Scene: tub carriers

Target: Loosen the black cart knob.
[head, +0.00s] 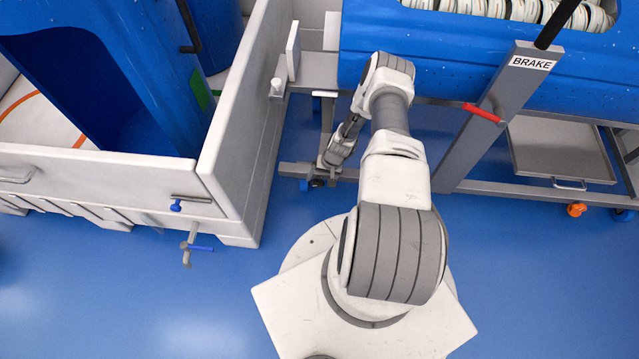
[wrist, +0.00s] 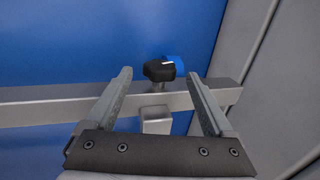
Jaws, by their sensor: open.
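The black knob (wrist: 158,71) shows in the wrist view, above a grey horizontal bar, with a white mark on its right side. A blue round part (wrist: 176,65) sits right behind it. My gripper (wrist: 158,80) is open, with one finger to each side of the knob in the picture. No contact shows, and I cannot tell how far the knob is from the fingertips. A small dark shape there may be the knob.
The blue-tub cart (head: 450,60) has a BRAKE post (head: 497,110) with a red lever (head: 483,112) and a lower grey shelf (head: 560,150). A white-walled carrier (head: 235,130) with a blue tub stands at left. A grey panel (wrist: 285,80) is close on the right in the wrist view.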

